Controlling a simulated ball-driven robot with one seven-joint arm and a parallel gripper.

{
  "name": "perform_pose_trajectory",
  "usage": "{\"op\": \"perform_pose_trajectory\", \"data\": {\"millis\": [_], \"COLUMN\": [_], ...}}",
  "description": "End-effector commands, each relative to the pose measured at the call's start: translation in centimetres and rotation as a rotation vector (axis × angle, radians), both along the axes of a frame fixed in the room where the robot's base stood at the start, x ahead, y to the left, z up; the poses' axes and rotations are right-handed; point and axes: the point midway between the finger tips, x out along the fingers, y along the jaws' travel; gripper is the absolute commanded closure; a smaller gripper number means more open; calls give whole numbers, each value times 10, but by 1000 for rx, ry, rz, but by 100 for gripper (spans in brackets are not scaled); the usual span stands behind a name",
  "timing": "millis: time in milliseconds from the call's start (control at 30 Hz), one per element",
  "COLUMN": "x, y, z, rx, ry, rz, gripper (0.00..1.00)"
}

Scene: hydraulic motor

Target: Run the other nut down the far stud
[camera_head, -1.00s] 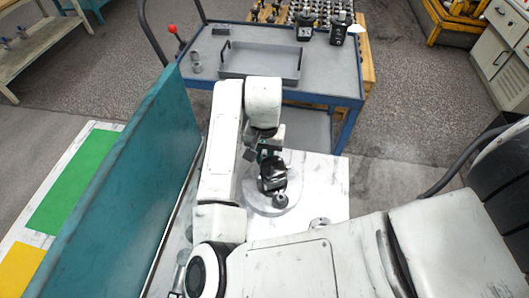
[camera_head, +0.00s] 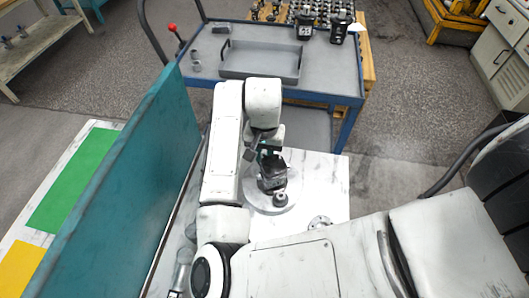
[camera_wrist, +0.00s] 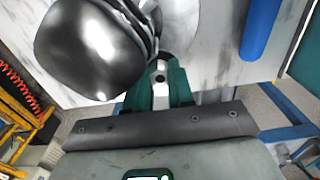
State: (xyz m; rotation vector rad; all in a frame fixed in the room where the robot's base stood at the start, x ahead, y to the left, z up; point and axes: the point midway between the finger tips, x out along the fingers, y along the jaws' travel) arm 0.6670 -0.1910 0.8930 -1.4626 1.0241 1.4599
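The hydraulic motor (camera_head: 273,178) is a dark, shiny body on a round grey plate (camera_head: 286,204) on the white marbled table. In the wrist view its glossy black body (camera_wrist: 90,45) fills the upper left. My gripper (camera_head: 268,149) is just beyond the motor in the head view, close to it. In the wrist view my gripper (camera_wrist: 159,84) shows teal fingers, with a small light metal piece with a dark hole between them. I cannot tell whether this is a nut, the stud end or part of the gripper. The far stud is not clearly visible.
A blue cart (camera_head: 345,75) behind the table carries a grey tray (camera_head: 262,75), small metal cylinders (camera_head: 196,62) and two black motors. A teal panel (camera_head: 130,190) stands along the left. A round metal part (camera_head: 320,222) lies on the table. The table's right side is mostly clear.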

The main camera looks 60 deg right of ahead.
Motion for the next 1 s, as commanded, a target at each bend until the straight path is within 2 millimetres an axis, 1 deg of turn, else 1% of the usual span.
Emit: {"op": "perform_pose_trajectory", "data": {"millis": [33, 133, 400, 800, 867, 967, 1000], "x": [0, 0, 0, 0, 0, -1, -2], "y": [0, 0, 0, -2, -2, -2, -3], "z": [-2, -2, 0, 9, 11, 14, 15], "rx": [2, 2, 1, 1, 0, -2, -2], "ry": [1, 1, 0, 1, 3, 7, 9], "rz": [0, 0, 0, 2, 23, 141, 208], "gripper": [73, 64, 64, 64, 64, 64, 64]}}
